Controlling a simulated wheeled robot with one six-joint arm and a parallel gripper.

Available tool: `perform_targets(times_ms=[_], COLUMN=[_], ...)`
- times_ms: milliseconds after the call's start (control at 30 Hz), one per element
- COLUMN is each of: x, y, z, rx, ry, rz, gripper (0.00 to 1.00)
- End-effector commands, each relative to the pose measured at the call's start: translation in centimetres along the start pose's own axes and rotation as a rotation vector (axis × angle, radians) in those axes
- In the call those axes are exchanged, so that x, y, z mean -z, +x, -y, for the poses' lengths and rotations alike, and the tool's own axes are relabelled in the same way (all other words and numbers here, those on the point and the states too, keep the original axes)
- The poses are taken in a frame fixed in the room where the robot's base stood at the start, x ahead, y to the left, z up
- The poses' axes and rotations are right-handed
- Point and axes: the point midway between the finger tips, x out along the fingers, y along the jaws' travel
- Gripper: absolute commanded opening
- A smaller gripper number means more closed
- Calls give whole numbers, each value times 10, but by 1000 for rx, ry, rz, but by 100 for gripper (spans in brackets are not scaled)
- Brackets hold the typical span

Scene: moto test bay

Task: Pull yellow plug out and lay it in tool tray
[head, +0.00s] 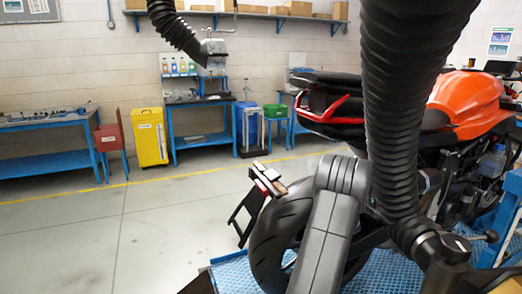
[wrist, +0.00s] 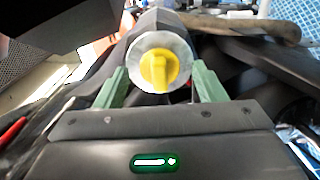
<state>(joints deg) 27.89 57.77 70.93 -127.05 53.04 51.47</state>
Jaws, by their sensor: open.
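The yellow plug (wrist: 158,70) shows in the wrist view, seated in the middle of a pale round end face (wrist: 140,60) of a dark cylinder. It has a raised grip bar that stands about upright. My gripper (wrist: 157,84) is open, with one green finger to the left of the round face and one to the right. The fingers look apart from the plug; how far it lies beyond their tips is hard to tell. In the head view my grey arm covers the area by the rear wheel, and neither plug nor gripper can be made out. I cannot identify the tool tray.
An orange and black motorcycle (head: 465,100) stands on a blue lift (head: 385,275) at right. A black ribbed hose (head: 395,110) hangs in front of it. A yellow cabinet (head: 150,137) and blue workbenches (head: 45,165) line the wall. The floor at left is clear.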

Motion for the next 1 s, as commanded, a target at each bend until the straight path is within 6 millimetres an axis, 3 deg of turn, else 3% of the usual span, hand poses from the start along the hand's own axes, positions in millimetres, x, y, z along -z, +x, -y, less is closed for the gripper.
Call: perform_targets(times_ms=[100,400,1000], x=[0,0,0], y=[0,0,-18], z=[0,0,1], rx=[0,0,-1], ry=[0,0,1], rz=[0,0,-2], gripper=[64,5,4])
